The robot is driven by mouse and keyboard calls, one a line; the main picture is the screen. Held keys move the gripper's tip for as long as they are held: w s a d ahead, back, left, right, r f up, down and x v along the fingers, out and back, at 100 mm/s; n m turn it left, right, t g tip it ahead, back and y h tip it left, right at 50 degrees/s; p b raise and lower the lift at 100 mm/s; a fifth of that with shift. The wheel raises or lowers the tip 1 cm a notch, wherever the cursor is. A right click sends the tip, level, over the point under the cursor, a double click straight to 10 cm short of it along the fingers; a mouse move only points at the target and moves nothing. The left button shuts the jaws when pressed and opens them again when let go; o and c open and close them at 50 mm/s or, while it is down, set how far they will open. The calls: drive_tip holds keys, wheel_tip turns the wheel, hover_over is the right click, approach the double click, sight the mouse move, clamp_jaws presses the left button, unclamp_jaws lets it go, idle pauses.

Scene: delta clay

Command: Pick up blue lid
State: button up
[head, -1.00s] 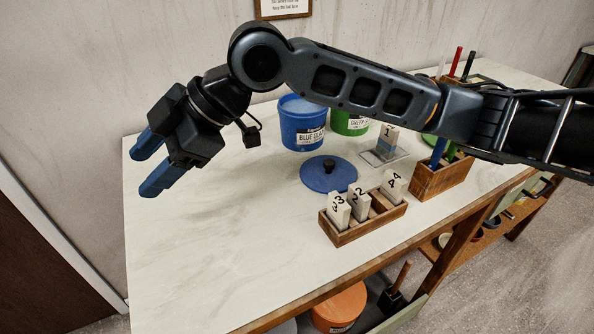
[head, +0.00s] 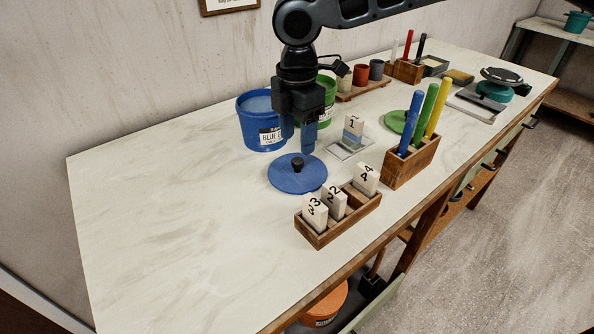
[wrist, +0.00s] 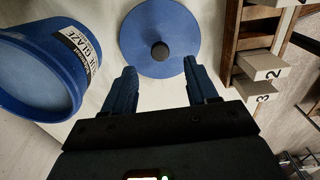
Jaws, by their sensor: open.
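The blue lid (head: 290,177) is a flat round disc with a black knob (head: 297,164) at its centre. It lies on the pale worktop in front of the blue bucket. My gripper (head: 308,146) points down just behind the lid in the head view, its blue fingers above the worktop. In the wrist view the lid (wrist: 150,30) lies beyond my open, empty gripper (wrist: 160,80), with the knob (wrist: 160,51) lined up between the two fingers. The gripper is apart from the lid.
The blue glaze bucket (head: 259,132) stands close behind left, a green bucket (head: 326,105) behind. A wooden rack (head: 331,227) with numbered tiles sits in front right of the lid. A wooden holder (head: 410,163) with coloured sticks stands right. The worktop's left is clear.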

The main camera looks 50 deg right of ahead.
sight(298, 160)
drive_tip(key=shift+f, duration=2.8)
drive_tip(key=shift+c, duration=0.4)
clamp_jaws()
